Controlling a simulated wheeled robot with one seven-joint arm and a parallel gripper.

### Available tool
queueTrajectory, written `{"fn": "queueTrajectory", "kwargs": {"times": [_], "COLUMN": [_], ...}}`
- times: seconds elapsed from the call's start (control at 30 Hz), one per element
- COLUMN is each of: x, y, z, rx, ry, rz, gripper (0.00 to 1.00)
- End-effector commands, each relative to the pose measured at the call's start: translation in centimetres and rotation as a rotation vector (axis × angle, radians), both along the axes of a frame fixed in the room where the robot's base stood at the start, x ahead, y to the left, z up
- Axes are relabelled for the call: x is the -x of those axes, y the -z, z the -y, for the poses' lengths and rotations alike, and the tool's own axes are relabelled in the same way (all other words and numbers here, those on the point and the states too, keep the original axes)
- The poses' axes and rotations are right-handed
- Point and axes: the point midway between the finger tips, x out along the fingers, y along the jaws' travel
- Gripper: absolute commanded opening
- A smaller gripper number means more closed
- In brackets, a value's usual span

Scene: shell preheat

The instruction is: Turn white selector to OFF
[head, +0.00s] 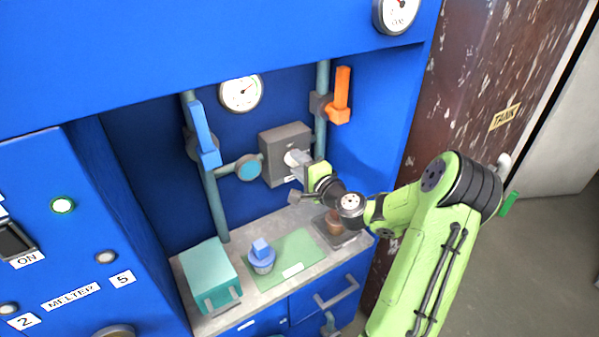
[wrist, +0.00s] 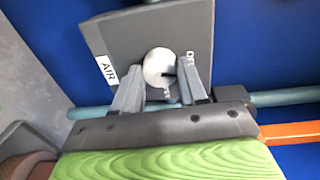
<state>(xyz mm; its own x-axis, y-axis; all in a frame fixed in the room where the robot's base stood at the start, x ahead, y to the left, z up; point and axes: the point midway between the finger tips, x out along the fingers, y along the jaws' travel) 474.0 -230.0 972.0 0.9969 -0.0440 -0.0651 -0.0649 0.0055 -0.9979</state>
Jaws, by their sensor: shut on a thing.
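The white selector (head: 291,158) is a round knob on the front of a grey box (head: 279,141) in the blue recess. In the wrist view the white selector (wrist: 159,66) shows a dark pointer mark towards its right side. The label AIR is on the left of the box face, and another label, hard to read, is at its right edge. My gripper (head: 301,162) reaches the knob from the right. In the wrist view my gripper (wrist: 162,90) has its two grey fingers on either side of the knob, shut on it. The fingers hide the knob's lower edges.
An orange lever (head: 341,96) is right of the box and a blue lever (head: 204,134) is left, both on pipes. A gauge (head: 241,93) hangs above. Below, a teal box (head: 209,275), a blue-topped item (head: 261,257) on a green mat (head: 296,252) and a brown cup (head: 334,221) stand on the counter.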

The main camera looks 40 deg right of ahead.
Motion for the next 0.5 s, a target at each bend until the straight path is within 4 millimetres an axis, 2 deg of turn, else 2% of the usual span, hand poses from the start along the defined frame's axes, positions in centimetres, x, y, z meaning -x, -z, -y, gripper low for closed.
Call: {"fn": "queueTrajectory", "kwargs": {"times": [0.2, 0.5], "x": [0.01, 0.02], "y": [0.33, 0.24], "z": [-0.04, -0.04], "rx": [0.125, 0.204], "ry": [0.0, 0.0], "rz": [-0.01, -0.016], "gripper": [0.12, 0.12]}}
